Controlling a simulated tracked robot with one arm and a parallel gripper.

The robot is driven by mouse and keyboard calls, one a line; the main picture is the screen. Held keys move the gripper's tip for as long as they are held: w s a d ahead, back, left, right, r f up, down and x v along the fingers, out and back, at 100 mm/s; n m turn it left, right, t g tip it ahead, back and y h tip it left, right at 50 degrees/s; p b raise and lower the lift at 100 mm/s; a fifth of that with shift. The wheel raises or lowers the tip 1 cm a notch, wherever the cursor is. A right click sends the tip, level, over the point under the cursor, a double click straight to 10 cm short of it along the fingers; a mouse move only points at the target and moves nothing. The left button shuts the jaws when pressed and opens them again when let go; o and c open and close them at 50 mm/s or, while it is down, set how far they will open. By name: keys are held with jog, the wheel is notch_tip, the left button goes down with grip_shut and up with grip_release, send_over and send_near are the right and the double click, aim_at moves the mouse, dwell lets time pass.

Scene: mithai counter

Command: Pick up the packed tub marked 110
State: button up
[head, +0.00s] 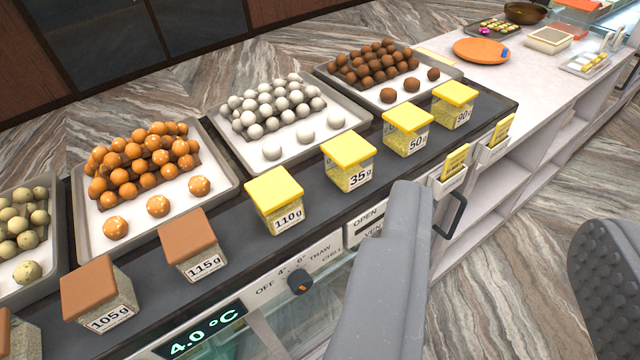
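The tub marked 110 g (274,201) is a clear square tub with a yellow lid and a white label. It stands upright on the dark counter ledge, between the brown-lidded 115 g tub (194,246) on its left and the yellow-lidded 35 g tub (348,161) on its right. My gripper (505,270) is in the lower right, its two grey fingers wide apart with nothing between them. The nearer finger's tip is right of and below the 110 g tub, apart from it. The right finger is partly cut off by the picture edge.
More tubs stand in the row: 105 g (100,296), 50 g (408,130) and 90 g (455,104). Trays of orange (82,232), white and brown sweets lie behind. A knob (300,282) and temperature display (202,330) are on the front panel. Open floor lies at right.

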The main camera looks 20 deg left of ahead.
jog(key=shift+s+a+r, duration=0.1)
jog(key=shift+s, duration=0.15)
jog(key=o, duration=0.5)
jog(key=shift+w, duration=0.1)
jog(key=o, duration=0.6)
jog(key=shift+w+a+f+m+g+y+p, duration=0.15)
jog(key=shift+w+a+f+m+y+p, duration=0.1)
jog(key=shift+w+f+m, duration=0.2)
jog(key=shift+w+a+f+m+g+y+p, duration=0.15)
jog(key=shift+w+f+m+y, duration=0.15)
jog(key=shift+w+f, duration=0.2)
jog(key=m+g+y+p, duration=0.6)
jog(key=m+y, duration=0.4)
jog(key=m, duration=1.4)
send_near(278, 193)
jog(key=x, duration=0.3)
jog(key=r+x, duration=0.1)
jog(key=x, duration=0.2)
jog(key=shift+w+a, duration=0.2)
jog(key=shift+w, duration=0.1)
jog(key=w+a+f, duration=0.2)
jog(key=a, duration=0.1)
jog(key=shift+f, duration=0.25)
jog(key=shift+w+a+f, duration=0.1)
jog(key=shift+w+a, duration=0.3)
